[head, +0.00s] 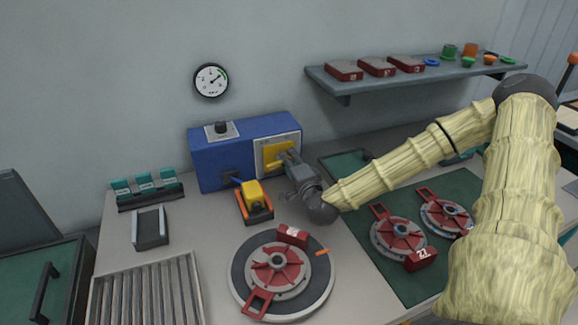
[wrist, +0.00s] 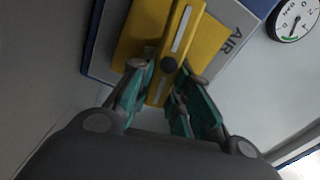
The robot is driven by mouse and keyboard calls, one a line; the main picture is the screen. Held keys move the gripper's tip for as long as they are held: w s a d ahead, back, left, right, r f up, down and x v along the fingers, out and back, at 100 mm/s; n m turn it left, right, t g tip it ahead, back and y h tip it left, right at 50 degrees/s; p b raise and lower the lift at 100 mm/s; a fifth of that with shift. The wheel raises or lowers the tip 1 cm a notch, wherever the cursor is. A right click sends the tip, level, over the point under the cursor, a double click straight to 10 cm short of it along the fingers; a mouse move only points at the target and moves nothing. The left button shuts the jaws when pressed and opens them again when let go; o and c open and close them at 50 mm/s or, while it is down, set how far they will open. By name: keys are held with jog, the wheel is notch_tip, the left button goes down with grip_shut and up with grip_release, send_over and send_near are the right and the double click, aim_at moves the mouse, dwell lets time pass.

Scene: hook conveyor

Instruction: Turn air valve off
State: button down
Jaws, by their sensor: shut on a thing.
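The air valve is a yellow lever (wrist: 180,45) with a pale stripe, pivoted over a yellow plate (wrist: 138,42) on a grey panel (wrist: 228,45) marked "AIR". In the head view the yellow valve (head: 277,156) is on the right front of the blue box (head: 210,165). My gripper (wrist: 165,78) is shut on the lever, with its teal-padded fingers on either side. In the head view my gripper (head: 288,165) covers part of the valve, so the lever's exact angle is hard to tell there.
A round gauge (head: 211,80) hangs above the box, its needle toward the green arc. A yellow-and-orange item (head: 254,200) stands left of my gripper. A turntable (head: 240,285) holding a red part is in front. A shelf (head: 320,75) with red blocks is above right.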

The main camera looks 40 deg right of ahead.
jog(key=shift+f+m+b, duration=0.35)
jog(key=shift+m+b, duration=0.45)
jog(key=shift+m, duration=0.2)
jog(key=c, duration=1.3)
grip_release()
jog(key=shift+s+d, duration=0.1)
jog(key=shift+d, duration=0.05)
jog(key=shift+v, duration=3.7)
jog(key=shift+r, duration=0.1)
